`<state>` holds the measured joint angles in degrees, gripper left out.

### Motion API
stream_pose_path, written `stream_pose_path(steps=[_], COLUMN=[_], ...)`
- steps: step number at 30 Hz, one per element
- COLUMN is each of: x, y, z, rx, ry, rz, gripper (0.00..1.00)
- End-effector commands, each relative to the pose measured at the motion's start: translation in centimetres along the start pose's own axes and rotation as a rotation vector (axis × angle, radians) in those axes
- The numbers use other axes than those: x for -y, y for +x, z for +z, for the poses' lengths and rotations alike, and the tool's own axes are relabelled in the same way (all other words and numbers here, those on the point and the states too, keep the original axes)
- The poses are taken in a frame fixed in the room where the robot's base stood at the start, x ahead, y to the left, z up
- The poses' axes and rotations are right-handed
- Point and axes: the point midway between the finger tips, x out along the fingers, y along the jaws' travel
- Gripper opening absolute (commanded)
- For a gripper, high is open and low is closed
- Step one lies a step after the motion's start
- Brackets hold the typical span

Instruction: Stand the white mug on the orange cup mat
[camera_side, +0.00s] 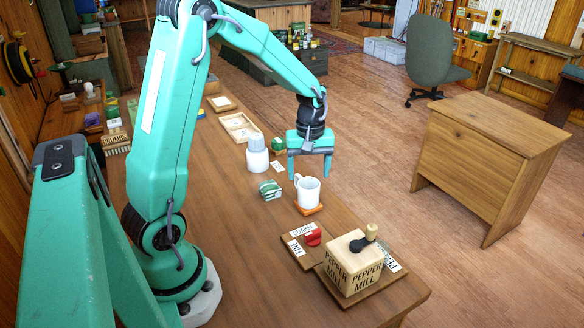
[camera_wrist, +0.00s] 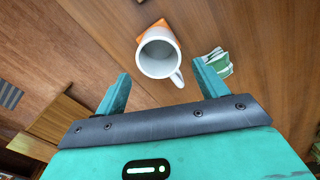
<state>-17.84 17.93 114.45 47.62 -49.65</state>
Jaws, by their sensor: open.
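The white mug (camera_side: 310,192) stands upright on the orange cup mat (camera_side: 311,211), its handle to the left in the side view. In the wrist view the mug (camera_wrist: 146,60) shows its open mouth, with the handle toward the lower right. An orange edge of the mat (camera_wrist: 139,38) shows past its far side; the mug hides the rest. My gripper (camera_side: 309,177) is open and empty, above and just behind the mug in the side view. In the wrist view its fingers (camera_wrist: 162,70) are spread wide, with the mug between and beyond their tips, apart from both.
A green-and-white packet (camera_side: 270,189) lies left of the mug, and a white bottle (camera_side: 257,158) stands behind it. A pepper mill (camera_side: 352,264) on a board and a red item (camera_side: 313,238) on a labelled board sit nearer the front. Bare tabletop (camera_side: 235,215) lies to the left.

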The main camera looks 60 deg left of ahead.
Motion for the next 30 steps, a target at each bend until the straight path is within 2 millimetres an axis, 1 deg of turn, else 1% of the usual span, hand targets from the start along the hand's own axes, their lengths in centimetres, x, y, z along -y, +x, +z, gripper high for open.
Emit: stream_pose_path(steps=[1,6,9,13,19,30], x=[-0.1,0.0,-0.1,0.0,0.0,0.0], y=[-1.0,-3.8,-5.3,-6.8,-7.8,-8.0], z=[-0.1,0.0,0.0,0.0,0.0,0.0], rx=[-0.004,-0.003,-0.003,-0.002,0.0,0.0], ry=[0.0,0.0,0.0,0.0,0.0,0.0], rz=[0.004,0.003,0.003,0.002,0.0,0.0], gripper=[0.72,0.72,0.72,0.72,0.72,0.72])
